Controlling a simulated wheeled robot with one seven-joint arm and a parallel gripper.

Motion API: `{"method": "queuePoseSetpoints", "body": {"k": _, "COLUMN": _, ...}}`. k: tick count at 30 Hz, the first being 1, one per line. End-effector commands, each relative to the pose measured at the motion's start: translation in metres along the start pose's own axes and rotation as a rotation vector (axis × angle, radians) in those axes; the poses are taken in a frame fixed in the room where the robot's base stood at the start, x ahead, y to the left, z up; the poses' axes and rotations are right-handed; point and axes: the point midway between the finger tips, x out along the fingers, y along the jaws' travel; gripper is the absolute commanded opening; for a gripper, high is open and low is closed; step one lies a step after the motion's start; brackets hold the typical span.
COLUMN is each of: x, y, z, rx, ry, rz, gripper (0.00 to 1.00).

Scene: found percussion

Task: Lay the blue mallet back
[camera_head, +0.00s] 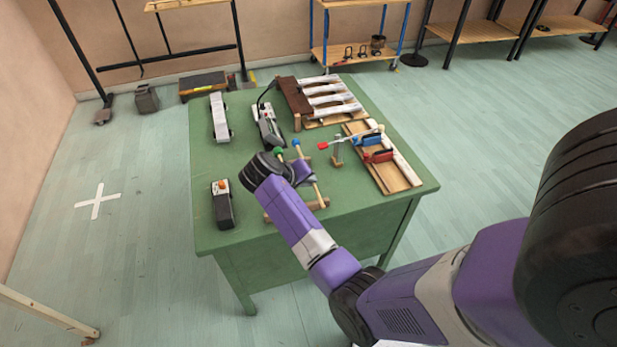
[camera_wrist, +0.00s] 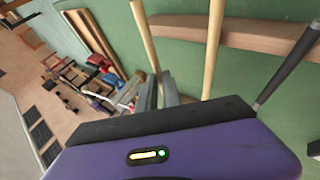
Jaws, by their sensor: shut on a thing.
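The blue mallet has a blue ball head (camera_head: 296,142) and a light wooden stick, which shows right of my gripper in the head view and in the wrist view (camera_wrist: 146,38). My gripper (camera_wrist: 166,90) is shut on this stick; my wrist partly hides it in the head view. The stick's far end is by one end of a wooden rest bar (camera_wrist: 260,38); whether it touches the bar I cannot tell. A green-headed mallet (camera_head: 278,150) is beside it, and a second light stick (camera_wrist: 213,45) and a dark stick (camera_wrist: 290,65) cross the bar.
A dark box with an orange knob (camera_head: 222,203) stands left on the green table (camera_head: 210,150). White tubes (camera_head: 330,90) are at the back.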

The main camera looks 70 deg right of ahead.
Motion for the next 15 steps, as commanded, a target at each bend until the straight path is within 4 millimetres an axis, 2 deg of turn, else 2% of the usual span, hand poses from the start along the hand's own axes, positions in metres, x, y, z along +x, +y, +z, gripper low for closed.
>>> {"method": "queuePoseSetpoints", "body": {"k": 5, "x": 0.0106, "y": -0.0091, "z": 0.0044, "rx": 0.000, "ry": 0.000, "rz": 0.000, "gripper": 0.00}}
{"method": "queuePoseSetpoints", "body": {"k": 15, "x": 0.0115, "y": -0.0099, "z": 0.0049, "rx": 0.000, "ry": 0.000, "rz": 0.000, "gripper": 0.00}}
